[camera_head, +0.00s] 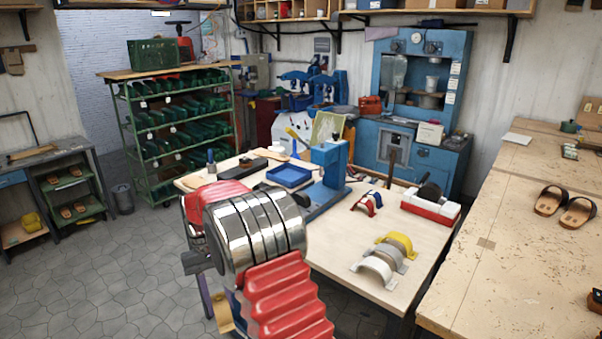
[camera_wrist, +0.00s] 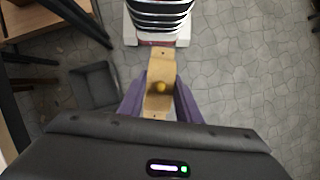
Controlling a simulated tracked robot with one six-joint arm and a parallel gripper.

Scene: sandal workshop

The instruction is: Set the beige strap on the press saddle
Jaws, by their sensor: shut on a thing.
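In the head view a tan part of the strap (camera_head: 222,313) shows low beside my arm, below table height and over the floor. Most of my gripper is hidden there by my arm. The blue press (camera_head: 331,163) stands on the workbench beyond my arm. I cannot make out its saddle.
The workbench (camera_head: 420,232) also holds white, grey and yellow curved straps (camera_head: 376,268), a red-and-blue piece (camera_head: 367,203), a blue tray (camera_head: 289,175) and a red-and-white block (camera_head: 430,206). A wooden bench (camera_head: 500,270) stands at right. A dark bin (camera_wrist: 96,84) stands on the floor.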

